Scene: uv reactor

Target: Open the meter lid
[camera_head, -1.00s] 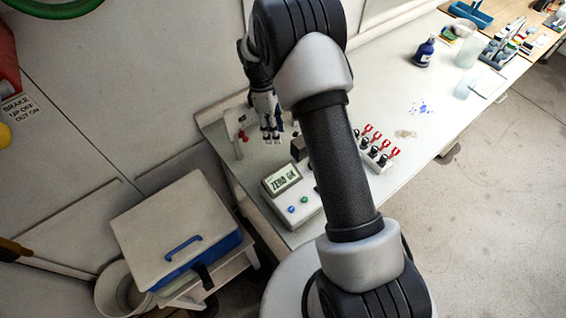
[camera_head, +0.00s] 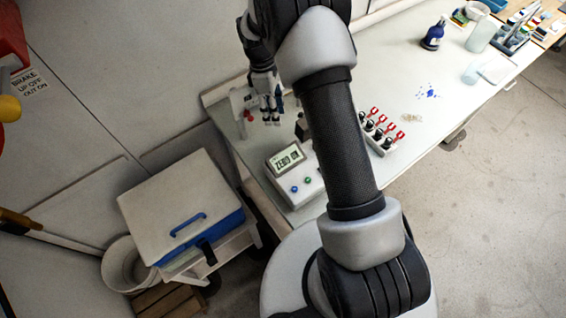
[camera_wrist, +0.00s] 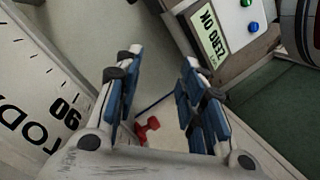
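The meter (camera_head: 308,186) is a pale box on the bench with a display reading "ZERO OK" and a blue and a green button. It also shows at the top of the wrist view (camera_wrist: 195,30). A dark part behind its display (camera_head: 302,127) is partly hidden by my arm. I cannot tell whether this is the lid, or how the lid stands. My gripper (camera_head: 270,120) is above the bench's far left corner, behind and left of the meter. In the wrist view my gripper (camera_wrist: 158,85) has its fingers apart with nothing between them, clear of the meter.
A red-handled fitting (camera_wrist: 147,126) lies below the fingers. A pale panel marked "90" (camera_wrist: 40,100) is close on the left. A rack of red-topped items (camera_head: 385,132) stands right of my arm. A blue bottle (camera_head: 434,35) stands farther back. A lidded cooler (camera_head: 180,200) is left.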

